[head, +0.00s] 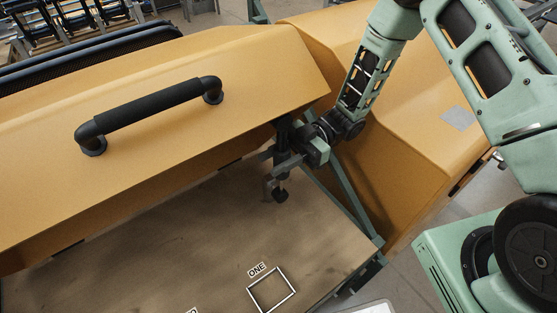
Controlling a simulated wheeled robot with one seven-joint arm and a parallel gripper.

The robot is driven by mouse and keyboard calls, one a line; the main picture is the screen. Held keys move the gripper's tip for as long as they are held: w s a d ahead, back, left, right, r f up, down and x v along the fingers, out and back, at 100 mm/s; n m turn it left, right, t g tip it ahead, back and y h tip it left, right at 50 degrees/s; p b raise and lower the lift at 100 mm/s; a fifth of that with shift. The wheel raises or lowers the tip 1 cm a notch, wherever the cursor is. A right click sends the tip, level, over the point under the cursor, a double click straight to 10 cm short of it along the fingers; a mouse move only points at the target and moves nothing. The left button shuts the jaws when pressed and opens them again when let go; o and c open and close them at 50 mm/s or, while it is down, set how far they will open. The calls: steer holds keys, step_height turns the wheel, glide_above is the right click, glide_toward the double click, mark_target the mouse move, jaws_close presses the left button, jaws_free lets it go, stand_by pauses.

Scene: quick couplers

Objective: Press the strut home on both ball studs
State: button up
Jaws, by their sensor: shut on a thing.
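My gripper (298,146) is at the right end of the yellow hood (250,75), just under its lower corner and above the back right part of the bench top. Its jaws are shut on a dark part, most likely the strut, but the hood edge and my own wrist hide most of it. I cannot make out the strut's full length. Neither ball stud can be told apart in this view, so I cannot tell whether either strut end is seated.
A dark clamp-like piece with a round knob (280,196) is just below my gripper. The wooden bench top (150,235) is mostly clear, with a white square marked ONE (271,291). A black handle (150,105) sticks up from the hood. A green frame bar (352,200) runs beside the bench.

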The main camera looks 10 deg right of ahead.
stand_by(0.3)
steer(key=shift+s+d, duration=0.2)
steer(key=shift+s, duration=0.3)
steer(key=shift+p, duration=0.35)
stand_by(1.0)
